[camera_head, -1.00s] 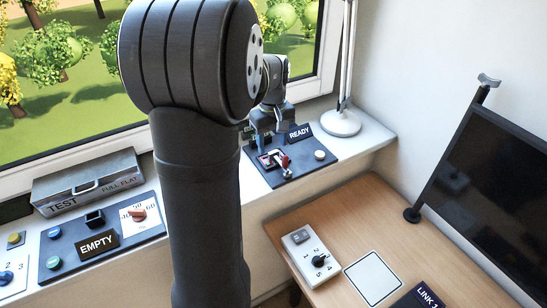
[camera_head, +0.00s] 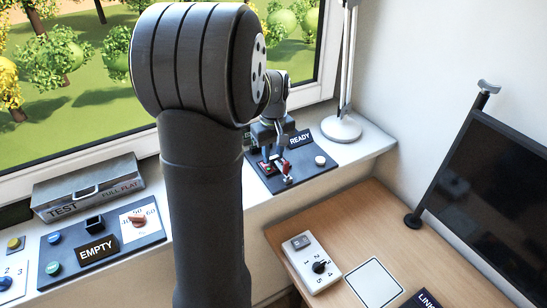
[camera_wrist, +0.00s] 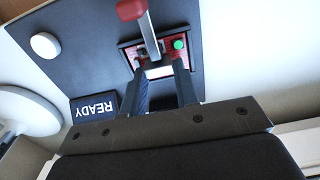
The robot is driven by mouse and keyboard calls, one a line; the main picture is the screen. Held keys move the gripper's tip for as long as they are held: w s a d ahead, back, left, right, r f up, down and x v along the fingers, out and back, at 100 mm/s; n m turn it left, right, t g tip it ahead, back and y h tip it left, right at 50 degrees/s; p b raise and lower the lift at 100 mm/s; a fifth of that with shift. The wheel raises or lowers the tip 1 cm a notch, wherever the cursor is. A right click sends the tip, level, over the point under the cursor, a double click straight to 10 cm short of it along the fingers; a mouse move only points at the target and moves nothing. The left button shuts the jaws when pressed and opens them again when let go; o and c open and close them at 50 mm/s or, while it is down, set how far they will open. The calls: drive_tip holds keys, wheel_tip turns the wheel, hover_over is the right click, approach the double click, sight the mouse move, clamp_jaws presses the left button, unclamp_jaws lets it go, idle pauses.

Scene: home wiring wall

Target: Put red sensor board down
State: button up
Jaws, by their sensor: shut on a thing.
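The red sensor board (camera_wrist: 186,52) lies within a dark square frame on a dark panel (camera_wrist: 85,40), with a round green spot on it. In the head view the board (camera_head: 266,168) shows partly behind my gripper (camera_head: 275,156). In the wrist view my gripper (camera_wrist: 161,78) is shut on the board at its near edge, where a pale part shows between the fingertips. The board looks level with the panel; I cannot tell whether it is fully seated. A metal lever with a red handle (camera_wrist: 131,9) stands right beside the fingertips and hides part of the board.
A READY sign (camera_head: 300,137) and a white round button (camera_head: 320,160) share the panel. A lamp base (camera_head: 342,129) stands to the right. A dial box (camera_head: 311,262), a white-bordered pad (camera_head: 374,282) and a dark screen (camera_head: 490,190) are at the desk.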

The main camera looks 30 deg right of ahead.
wheel_tip(320, 180, up, 10)
drive_tip(key=w+d, duration=0.4)
drive_tip(key=d, duration=1.1)
drive_tip(key=w+a+f, duration=0.1)
drive_tip(key=w+f, duration=0.1)
drive_tip(key=w, duration=0.1)
drive_tip(key=w+a+f, duration=0.1)
drive_tip(key=w+f, duration=0.1)
drive_tip(key=w, duration=0.2)
drive_tip(key=w+a+f, duration=0.1)
drive_tip(key=w+f, duration=0.2)
drive_tip(key=shift+w+a, duration=0.15)
drive_tip(key=shift+a, duration=0.05)
drive_tip(key=shift+w+f, duration=0.1)
drive_tip(key=shift+f, duration=1.9)
drive_tip(key=shift+f, duration=0.15)
drive_tip(key=o, duration=1)
drive_tip(key=shift+c, duration=0.2)
